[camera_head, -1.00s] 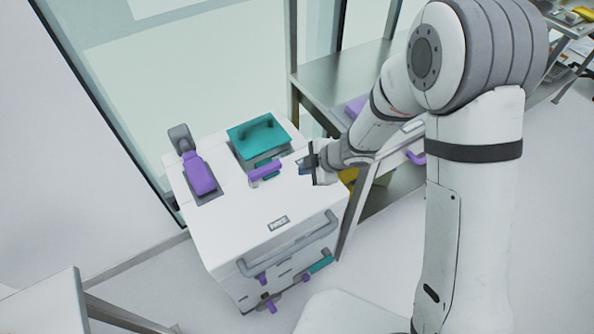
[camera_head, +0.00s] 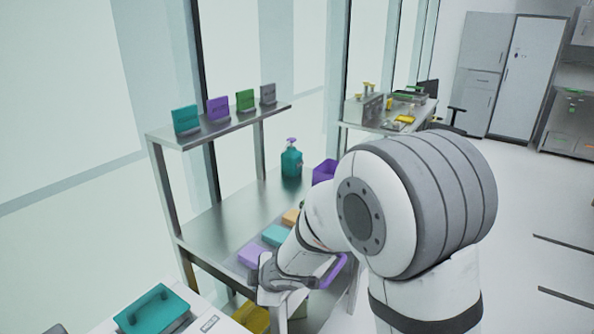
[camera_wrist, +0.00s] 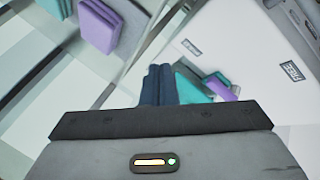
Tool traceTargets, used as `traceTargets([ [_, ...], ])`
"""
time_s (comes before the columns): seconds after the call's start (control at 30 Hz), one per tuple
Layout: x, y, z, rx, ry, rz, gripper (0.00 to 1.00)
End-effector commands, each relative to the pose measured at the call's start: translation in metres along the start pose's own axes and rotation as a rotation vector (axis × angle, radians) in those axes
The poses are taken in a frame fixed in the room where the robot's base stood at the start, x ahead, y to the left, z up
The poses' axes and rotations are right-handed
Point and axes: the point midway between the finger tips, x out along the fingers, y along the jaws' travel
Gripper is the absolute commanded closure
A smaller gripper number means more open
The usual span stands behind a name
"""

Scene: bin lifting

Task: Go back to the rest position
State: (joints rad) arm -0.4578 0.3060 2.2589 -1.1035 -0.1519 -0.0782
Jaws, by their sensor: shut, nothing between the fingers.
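My gripper (camera_wrist: 160,84) shows its two dark blue fingers side by side, shut and empty, in the wrist view. In the head view my wrist is bent at the lower middle, in front of the steel shelf; the fingertips are hard to make out there. The fingers appear apart from these.
The steel shelf (camera_head: 225,222) holds a teal bottle (camera_head: 291,162), coloured cloth-like blocks and a purple bin (camera_head: 324,172). Several coloured cards stand on its upper tier. Open floor (camera_head: 540,215) lies to the right.

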Motion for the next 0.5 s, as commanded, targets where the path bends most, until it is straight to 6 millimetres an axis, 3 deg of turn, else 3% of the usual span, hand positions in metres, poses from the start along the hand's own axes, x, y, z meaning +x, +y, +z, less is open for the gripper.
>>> traceTargets([
  [0.03, -0.027, 0.019, 0.023, 0.101, -0.068, 0.061, 1.0],
  [0.1, -0.062, 0.034, 0.055, 0.252, -0.164, 0.123, 1.0],
  [0.23, -0.13, 0.037, 0.109, 0.545, -0.32, 0.205, 1.0],
  [0.4, -0.212, 0.003, 0.154, 0.941, -0.464, 0.243, 1.0],
  [0.5, -0.251, -0.03, 0.164, 1.166, -0.511, 0.228, 1.0],
])
